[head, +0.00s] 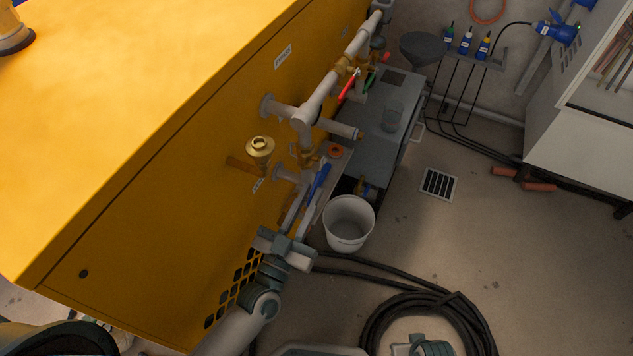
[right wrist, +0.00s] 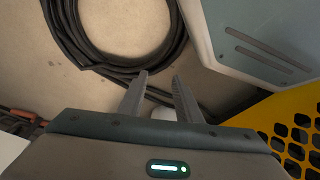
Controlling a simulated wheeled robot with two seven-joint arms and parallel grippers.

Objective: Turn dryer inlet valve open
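In the head view, a grey pipe run with brass valves stands along the yellow machine's side. One valve has a blue lever (head: 319,181), another a red lever (head: 349,84), another a green lever (head: 370,82). I cannot tell which one is labelled dryer inlet. My left gripper (head: 300,205) points up toward the blue lever from below, its fingers apart with a gap between them. I cannot tell whether a fingertip touches the lever. My right gripper (right wrist: 160,78) is open and empty above the floor; the right arm shows at the head view's bottom edge.
The yellow machine (head: 150,160) fills the left. A white bucket (head: 348,224) stands right of the left gripper, below a grey dryer box (head: 385,120). A coiled black hose (head: 372,318) lies on the floor.

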